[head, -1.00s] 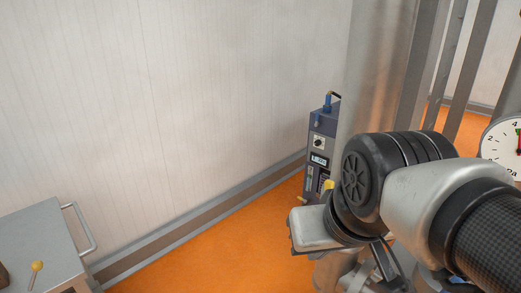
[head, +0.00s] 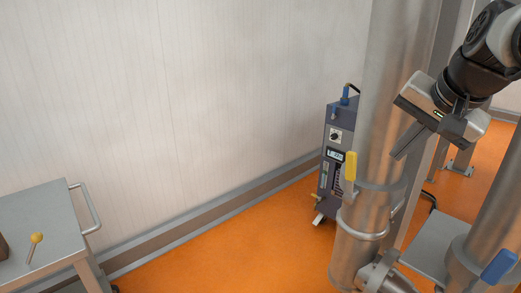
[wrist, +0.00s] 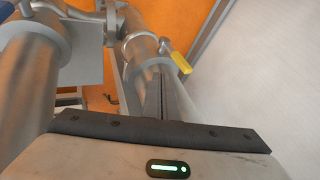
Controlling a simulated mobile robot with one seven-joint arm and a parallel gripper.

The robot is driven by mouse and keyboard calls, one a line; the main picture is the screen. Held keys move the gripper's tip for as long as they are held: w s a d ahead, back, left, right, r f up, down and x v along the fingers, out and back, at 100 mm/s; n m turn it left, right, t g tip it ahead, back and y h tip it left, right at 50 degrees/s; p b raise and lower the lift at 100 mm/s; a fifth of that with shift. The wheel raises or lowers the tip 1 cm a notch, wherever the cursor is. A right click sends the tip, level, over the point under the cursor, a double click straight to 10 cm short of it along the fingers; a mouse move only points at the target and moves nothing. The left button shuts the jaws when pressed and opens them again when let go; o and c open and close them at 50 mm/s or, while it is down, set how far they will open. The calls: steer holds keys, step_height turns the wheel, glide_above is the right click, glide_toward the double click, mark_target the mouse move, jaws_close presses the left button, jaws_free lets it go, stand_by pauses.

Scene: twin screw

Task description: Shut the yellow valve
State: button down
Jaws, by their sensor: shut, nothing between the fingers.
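The yellow valve handle (head: 350,166) stands upright at the left side of a thick vertical steel pipe (head: 390,110) in the head view. In the wrist view the yellow handle (wrist: 181,62) is right of the fingertips, on a metal stem beside the pipe. My gripper (head: 397,156) is in front of the pipe, up and right of the handle and apart from it. Its fingers are shut together and empty; they also show in the wrist view (wrist: 161,78).
A blue handle (head: 498,267) is on another pipe at lower right. A dark instrument cabinet (head: 338,140) stands behind the yellow handle. A grey cart (head: 45,215) with a yellow-knobbed rod (head: 37,238) is at left. Orange floor between is clear.

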steer(key=b, duration=0.2)
glide_toward(353, 177)
steer(key=d+f, duration=0.3)
steer(key=d, duration=0.1)
steer(key=w+a, duration=0.2)
steer(key=w, duration=0.1)
steer(key=shift+w+a+f, duration=0.2)
steer(key=shift+a+f, duration=0.05)
steer(key=shift+a, duration=0.15)
steer(key=shift+r+p, duration=0.15)
steer(key=shift+p, duration=0.35)
